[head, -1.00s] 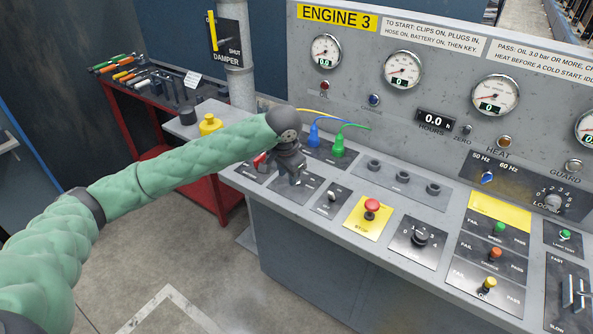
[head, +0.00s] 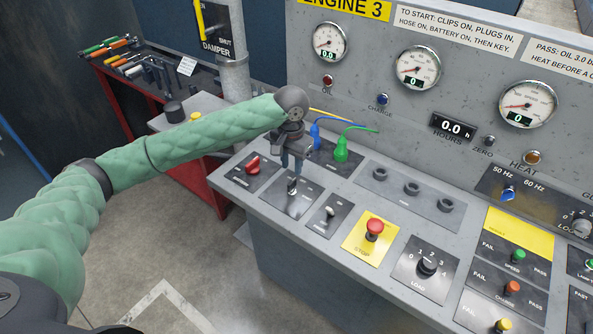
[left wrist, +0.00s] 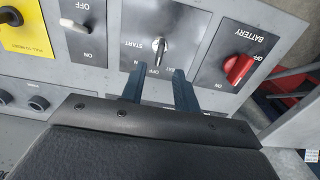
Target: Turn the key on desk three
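The key (head: 292,186) stands in its dark switch plate on the sloping desk marked ENGINE 3 (head: 345,8). In the left wrist view the key (left wrist: 161,52) is a slim metal piece, with START printed beside it. My left gripper (head: 292,165) hangs just above the key, fingers pointing down. In the left wrist view its two blue fingers (left wrist: 158,72) are apart with nothing between them, and the key shows just past their tips. Whether the fingers flank the key in depth is hard to tell. My right gripper is not in view.
The red battery switch (head: 253,165) is left of the key; a small toggle (head: 331,212) and red stop button (head: 374,227) are to its right. Blue (head: 315,135) and green (head: 341,150) plugs with cables stand close behind. A red tool bench (head: 125,90) is at the back left.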

